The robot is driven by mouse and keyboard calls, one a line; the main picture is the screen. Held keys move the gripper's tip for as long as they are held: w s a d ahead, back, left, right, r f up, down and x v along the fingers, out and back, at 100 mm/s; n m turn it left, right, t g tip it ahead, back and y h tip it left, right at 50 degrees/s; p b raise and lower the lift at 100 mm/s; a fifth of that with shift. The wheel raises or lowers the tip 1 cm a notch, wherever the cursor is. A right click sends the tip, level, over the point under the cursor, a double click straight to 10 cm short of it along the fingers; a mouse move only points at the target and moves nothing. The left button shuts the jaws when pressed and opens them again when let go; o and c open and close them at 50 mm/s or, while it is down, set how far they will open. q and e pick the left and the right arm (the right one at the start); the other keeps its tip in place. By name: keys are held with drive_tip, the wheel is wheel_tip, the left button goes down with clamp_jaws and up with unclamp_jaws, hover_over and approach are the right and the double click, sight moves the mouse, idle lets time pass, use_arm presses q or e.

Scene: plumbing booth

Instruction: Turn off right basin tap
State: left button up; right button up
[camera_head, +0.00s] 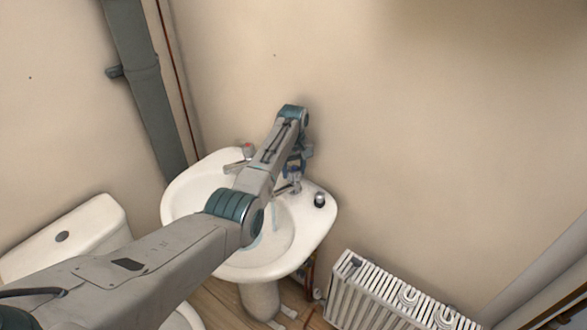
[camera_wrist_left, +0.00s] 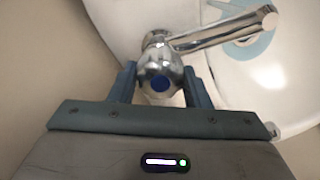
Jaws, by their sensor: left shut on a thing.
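The right basin tap (camera_wrist_left: 160,75) is chrome with a blue dot on its knob; its spout (camera_wrist_left: 225,32) reaches over the white basin (camera_wrist_left: 296,90) in the left wrist view. My left gripper (camera_wrist_left: 159,80) has a finger on each side of the knob and is shut on it. In the head view the left gripper (camera_head: 296,162) is above the basin's back right part, and my arm hides much of the tap. A pale blue patch (camera_wrist_left: 250,47) shows in the bowl below the spout; I cannot tell whether water runs. My right gripper is not in view.
The other tap (camera_head: 246,152), with a red mark, stands on the basin's left side. A white radiator (camera_head: 385,295) is low at right, a toilet cistern (camera_head: 75,235) at left. The wall (camera_head: 420,150) is close behind.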

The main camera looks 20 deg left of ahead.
use_arm(q)
drive_tip(key=shift+r+m+p, duration=0.2)
drive_tip(key=shift+m+p, duration=0.4)
drive_tip(key=shift+m, duration=0.5)
drive_tip(key=m+p, duration=0.1)
drive_tip(key=m, duration=0.2)
drive_tip(key=shift+w+m, duration=0.1)
drive_tip(key=shift+m, duration=0.2)
drive_tip(key=m+p, duration=0.2)
drive_tip(key=m, duration=0.4)
drive_tip(key=shift+d, duration=0.2)
drive_tip(key=m+p, duration=0.1)
drive_tip(key=m, duration=0.4)
drive_tip(key=shift+m, duration=0.3)
drive_tip(key=m, duration=0.4)
drive_tip(key=shift+d+m+p, duration=0.1)
drive_tip(key=shift+m+p, duration=0.3)
drive_tip(key=o, duration=1)
drive_tip(key=shift+f, duration=0.1)
